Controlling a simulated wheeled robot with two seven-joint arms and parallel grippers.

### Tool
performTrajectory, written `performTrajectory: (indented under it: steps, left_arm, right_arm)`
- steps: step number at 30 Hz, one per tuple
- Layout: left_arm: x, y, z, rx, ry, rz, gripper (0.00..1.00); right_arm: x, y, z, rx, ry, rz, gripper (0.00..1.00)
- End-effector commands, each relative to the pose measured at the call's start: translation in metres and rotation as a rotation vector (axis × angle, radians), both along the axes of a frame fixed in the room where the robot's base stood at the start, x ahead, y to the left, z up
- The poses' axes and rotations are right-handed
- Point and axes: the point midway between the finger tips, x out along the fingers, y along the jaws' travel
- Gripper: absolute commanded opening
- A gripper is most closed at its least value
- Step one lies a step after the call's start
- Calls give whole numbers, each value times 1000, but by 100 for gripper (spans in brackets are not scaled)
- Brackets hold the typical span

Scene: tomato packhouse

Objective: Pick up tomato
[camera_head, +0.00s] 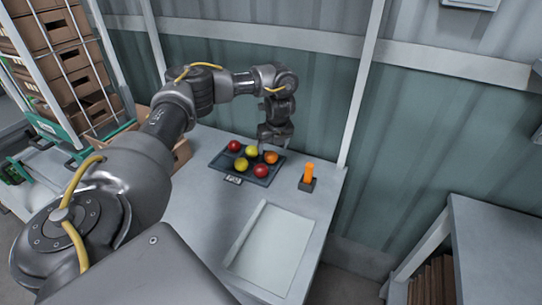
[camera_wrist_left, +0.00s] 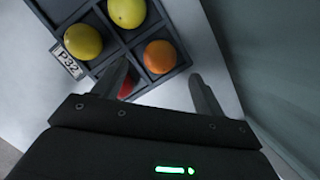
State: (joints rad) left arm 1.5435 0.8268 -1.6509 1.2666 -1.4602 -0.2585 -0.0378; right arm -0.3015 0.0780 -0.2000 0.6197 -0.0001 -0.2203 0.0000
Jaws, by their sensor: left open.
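A dark compartment tray (camera_head: 222,167) on the grey table holds several tomatoes, red, yellow-green and orange. The orange tomato (camera_head: 271,157) is in the tray's right part, and in the left wrist view it (camera_wrist_left: 160,57) sits in its own compartment. My left gripper (camera_head: 274,146) is open above the tray's right side. In the left wrist view its fingertips (camera_wrist_left: 158,67) are spread, with the orange tomato seen between them. A red tomato (camera_wrist_left: 126,88) is partly hidden behind one finger. Two yellowish tomatoes (camera_wrist_left: 82,41) lie beyond. My right gripper is not in view.
An orange cylinder in a dark holder (camera_head: 308,174) stands right of the tray. A pale flat sheet or panel (camera_head: 270,248) lies nearer on the table. A cardboard box (camera_head: 181,152) is left of the tray, partly behind my arm. A corrugated wall (camera_head: 310,100) rises close behind.

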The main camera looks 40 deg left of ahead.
Motion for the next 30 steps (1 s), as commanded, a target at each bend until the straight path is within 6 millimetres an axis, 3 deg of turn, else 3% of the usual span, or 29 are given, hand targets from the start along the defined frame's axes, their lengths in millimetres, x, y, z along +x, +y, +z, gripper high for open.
performTrajectory:
  steps: [4,7,15,23,30]
  left_arm:
    - [0,1,-5,-1,0,1,71]
    - [2,5,-19,-1,2,2,71]
    - [7,13,-46,0,1,0,71]
    - [7,14,-50,0,0,0,71]
    - [7,14,-49,0,0,0,41]
  right_arm:
    - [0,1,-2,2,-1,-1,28]
    - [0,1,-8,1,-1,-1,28]
    - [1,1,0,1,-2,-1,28]
    - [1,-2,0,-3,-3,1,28]
    - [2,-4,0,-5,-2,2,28]
